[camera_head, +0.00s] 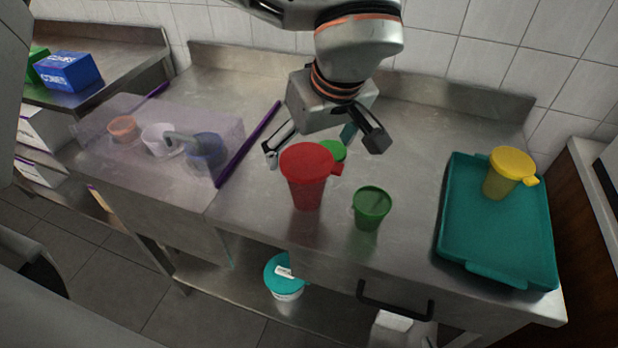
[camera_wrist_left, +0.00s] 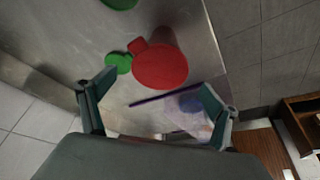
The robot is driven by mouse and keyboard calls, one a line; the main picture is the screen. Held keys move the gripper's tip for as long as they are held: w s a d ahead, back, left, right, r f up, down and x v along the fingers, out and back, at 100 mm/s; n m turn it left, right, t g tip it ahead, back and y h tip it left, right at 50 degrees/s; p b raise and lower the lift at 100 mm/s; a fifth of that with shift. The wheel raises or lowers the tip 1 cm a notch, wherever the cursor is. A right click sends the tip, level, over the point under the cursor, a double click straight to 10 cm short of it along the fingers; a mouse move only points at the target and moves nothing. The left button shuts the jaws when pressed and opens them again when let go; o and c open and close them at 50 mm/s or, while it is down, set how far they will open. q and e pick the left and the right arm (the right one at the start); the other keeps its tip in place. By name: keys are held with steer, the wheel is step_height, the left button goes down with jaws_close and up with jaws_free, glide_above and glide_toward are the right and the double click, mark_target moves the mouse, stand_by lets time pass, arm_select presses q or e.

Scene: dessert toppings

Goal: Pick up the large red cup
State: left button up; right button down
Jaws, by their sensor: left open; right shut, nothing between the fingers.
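The large red cup (camera_head: 306,180) has a flat red lid with a side tab and stands upright on the steel table. In the left wrist view its lid (camera_wrist_left: 160,66) shows ahead of the fingers, slightly above the middle. My left gripper (camera_head: 325,152) is open, behind and above the cup, with its fingers spread to either side. In the left wrist view, the open fingers (camera_wrist_left: 150,92) have nothing between them; no contact with the cup shows. My right gripper is not in view.
A green cup (camera_head: 370,211) stands right of the red cup. A round green lid (camera_head: 333,151) lies close behind it. A teal tray (camera_head: 468,234) at the right holds a yellow cup (camera_head: 500,180). A purple-edged clear cover (camera_head: 247,146) over small cups stands left.

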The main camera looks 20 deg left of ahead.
mark_target(307, 160)
arm_select(q)
steer(key=x, duration=0.6)
steer(key=shift+d, duration=0.1)
steer(key=c, duration=1.3)
